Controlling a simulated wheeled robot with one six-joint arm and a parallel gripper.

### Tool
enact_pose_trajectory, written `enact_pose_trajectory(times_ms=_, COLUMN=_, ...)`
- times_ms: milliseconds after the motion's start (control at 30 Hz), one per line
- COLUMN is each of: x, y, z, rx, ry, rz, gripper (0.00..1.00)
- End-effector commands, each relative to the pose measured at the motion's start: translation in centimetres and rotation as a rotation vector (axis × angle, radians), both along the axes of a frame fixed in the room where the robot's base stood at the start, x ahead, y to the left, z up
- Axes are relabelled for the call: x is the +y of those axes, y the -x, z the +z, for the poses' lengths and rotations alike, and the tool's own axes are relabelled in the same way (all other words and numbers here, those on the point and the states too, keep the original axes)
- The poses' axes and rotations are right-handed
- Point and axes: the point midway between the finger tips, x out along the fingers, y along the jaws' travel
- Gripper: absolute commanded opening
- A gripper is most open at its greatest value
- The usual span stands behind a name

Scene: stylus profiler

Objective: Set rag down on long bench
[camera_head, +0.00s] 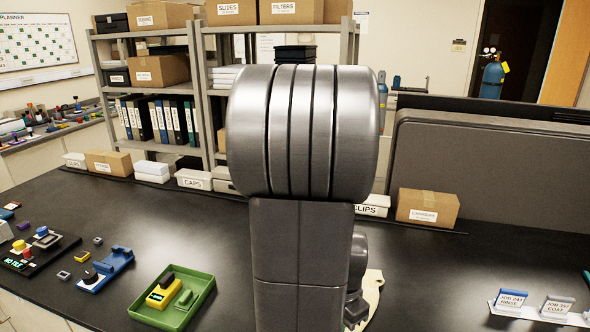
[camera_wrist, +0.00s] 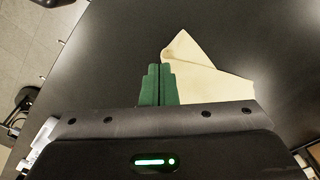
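The cream rag (camera_wrist: 207,77) shows in the wrist view, spread out to the right from my gripper's fingertips, with a fold near its left corner. My gripper (camera_wrist: 159,68) has green fingers that are close together, and the rag's left edge meets them. It looks shut on that edge; the pinched part is hidden by the fingers. The dark long bench (camera_head: 450,265) lies below. In the head view a strip of the rag (camera_head: 373,291) shows beside my arm, which hides most of it and my gripper. I cannot tell whether the rag touches the bench top.
A green tray (camera_head: 204,303) with a yellow item stands on the bench at front left, next to a blue device (camera_head: 107,268). A cardboard box (camera_head: 427,207) stands at the back right. A white card holder (camera_head: 540,312) is at front right. Bare bench lies between.

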Motion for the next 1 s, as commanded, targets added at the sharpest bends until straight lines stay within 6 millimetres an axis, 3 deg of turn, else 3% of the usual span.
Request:
enact_pose_trajectory(times_ms=100, x=-0.2, y=-0.6, z=-1.9, rx=0.003, ry=-0.001, rz=-0.001, gripper=0.00)
enact_pose_trajectory(times_ms=300, x=-0.4, y=-1.4, z=-3.4, rx=0.000, ry=0.000, rz=-0.001, gripper=0.00)
enact_pose_trajectory(times_ms=1000, x=0.1, y=-1.5, z=-3.5, rx=-0.001, ry=0.011, rz=0.061, gripper=0.00)
